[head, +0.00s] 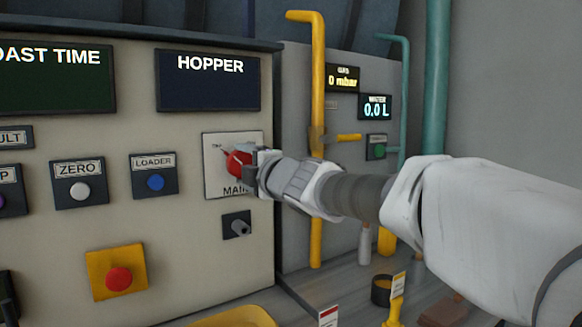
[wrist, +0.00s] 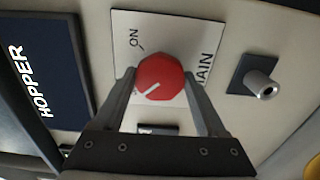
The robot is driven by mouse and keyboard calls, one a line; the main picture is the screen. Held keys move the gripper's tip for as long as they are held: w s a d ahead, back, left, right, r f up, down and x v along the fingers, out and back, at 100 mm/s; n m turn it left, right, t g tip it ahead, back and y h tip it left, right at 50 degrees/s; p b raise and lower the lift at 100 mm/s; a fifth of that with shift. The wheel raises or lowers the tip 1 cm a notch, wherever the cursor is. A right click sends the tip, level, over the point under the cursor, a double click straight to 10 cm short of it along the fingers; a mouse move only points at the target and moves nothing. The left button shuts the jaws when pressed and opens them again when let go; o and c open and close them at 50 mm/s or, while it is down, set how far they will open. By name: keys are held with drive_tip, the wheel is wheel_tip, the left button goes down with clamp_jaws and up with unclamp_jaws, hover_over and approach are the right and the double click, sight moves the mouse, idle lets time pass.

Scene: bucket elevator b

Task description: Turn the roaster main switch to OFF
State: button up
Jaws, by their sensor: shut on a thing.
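The main switch is a red knob (head: 238,163) on a white plate (head: 224,187) marked MAIN, on the beige panel. In the wrist view the knob (wrist: 161,77) sits between the two fingers of my gripper (wrist: 160,84), which is shut on it. The knob's white pointer line aims to the lower left in the wrist view, away from the ON mark at the plate's upper left. Any mark at the pointer's end is hidden by a finger or too small to read. In the head view my gripper (head: 252,162) reaches the knob from the right.
The LOADER blue button (head: 155,183), ZERO button (head: 79,191) and red emergency button (head: 118,278) lie to the left. A yellow pipe (head: 317,90) stands right of the panel, behind my arm.

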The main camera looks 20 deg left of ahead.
drive_tip(key=o, duration=1.3)
drive_tip(key=p+v, duration=0.2)
drive_tip(key=v, duration=1.5)
drive_tip(key=shift+s+d, duration=0.1)
drive_tip(key=shift+d, duration=0.1)
